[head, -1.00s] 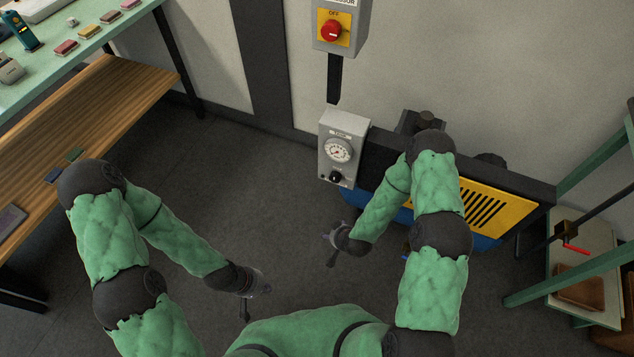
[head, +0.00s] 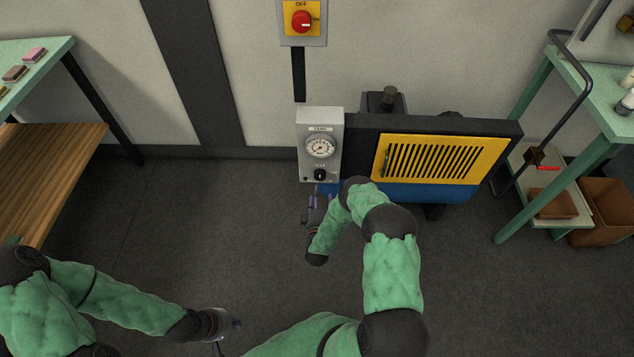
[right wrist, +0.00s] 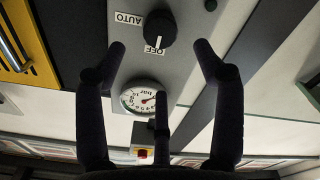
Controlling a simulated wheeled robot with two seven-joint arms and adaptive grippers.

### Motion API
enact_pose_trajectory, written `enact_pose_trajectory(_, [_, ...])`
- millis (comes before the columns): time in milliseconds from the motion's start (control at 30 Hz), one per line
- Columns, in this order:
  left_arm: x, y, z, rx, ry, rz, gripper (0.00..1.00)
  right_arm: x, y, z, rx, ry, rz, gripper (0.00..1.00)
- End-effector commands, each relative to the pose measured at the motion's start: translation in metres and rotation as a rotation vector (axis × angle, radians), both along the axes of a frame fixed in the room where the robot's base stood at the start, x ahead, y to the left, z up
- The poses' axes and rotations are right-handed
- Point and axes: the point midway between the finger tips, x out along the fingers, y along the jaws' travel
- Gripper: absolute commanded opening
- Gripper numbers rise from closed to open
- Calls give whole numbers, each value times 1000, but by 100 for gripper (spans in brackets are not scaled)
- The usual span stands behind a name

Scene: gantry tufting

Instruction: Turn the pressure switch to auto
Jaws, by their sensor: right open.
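The pressure switch (right wrist: 161,27) is a black round knob on a grey panel (right wrist: 190,72); the wrist view shows it inverted. Its white mark points at the OFF label, and the AUTO label is to its left there. In the head view the knob (head: 320,174) sits under a pressure gauge (head: 320,147). My right gripper (right wrist: 160,52) is open and empty, its dark fingers spread around the knob's position in the wrist view, without visible contact. In the head view my right gripper (head: 316,203) is just below the panel. My left gripper (head: 228,324) is low, far from the panel; its fingers are unclear.
A blue and yellow machine (head: 440,160) stands right of the panel. A wooden bench (head: 50,165) is at left, a green-framed table (head: 595,110) at right. The floor between is clear.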

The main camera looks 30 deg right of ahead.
Motion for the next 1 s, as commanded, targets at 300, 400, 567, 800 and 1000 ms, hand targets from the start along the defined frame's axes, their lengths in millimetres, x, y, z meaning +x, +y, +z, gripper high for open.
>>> enact_pose_trajectory(300, [0, 0, -23, 0, 0, 1, 0, 48, -29, -2, 1, -2, 0, 69])
enact_pose_trajectory(400, [0, 0, -27, 0, 0, 1, 0, 58, -35, -2, 2, -1, 0, 69])
enact_pose_trajectory(567, [0, 0, -30, 0, 0, 1, 0, 68, -41, -1, 2, 0, 0, 69])
enact_pose_trajectory(800, [0, 0, -30, 0, -1, 1, 0, 70, -42, 0, 3, 1, 1, 69])
enact_pose_trajectory(1000, [0, 0, -30, 0, 0, 1, 0, 70, -42, 0, 3, 1, 1, 38])
